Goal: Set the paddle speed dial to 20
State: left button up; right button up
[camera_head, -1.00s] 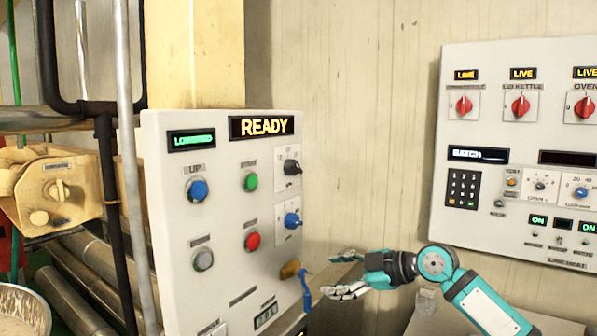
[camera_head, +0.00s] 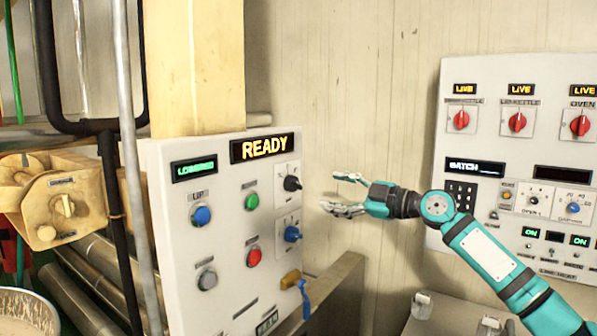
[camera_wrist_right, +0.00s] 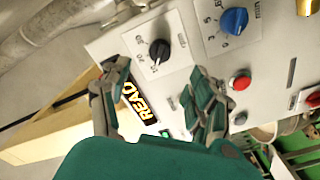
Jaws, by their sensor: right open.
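A black dial knob (camera_head: 292,183) sits on a white plate at the upper right of the control panel (camera_head: 225,300). A blue dial knob (camera_head: 292,234) sits below it. My left gripper is not in view.
The panel also has green (camera_head: 251,201) and red (camera_head: 254,256) buttons, a READY display (camera_head: 264,148) and a yellow key-like part (camera_head: 290,279) with a blue tag. A second panel (camera_head: 450,100) hangs on the right wall. Bare wall lies between.

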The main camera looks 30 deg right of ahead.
aim_at(300, 186)
jog(key=p+x, duration=0.5)
jog(key=x, duration=0.4)
jog(key=shift+w+a+r+p, duration=0.15)
jog(key=shift+w+p, duration=0.1)
jog(key=shift+p, duration=0.15)
jog(key=shift+w+a, duration=0.2)
jog(key=shift+w, duration=0.4)
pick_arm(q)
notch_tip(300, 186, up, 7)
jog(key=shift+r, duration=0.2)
pick_arm(e)
jog(key=shift+c, duration=0.4)
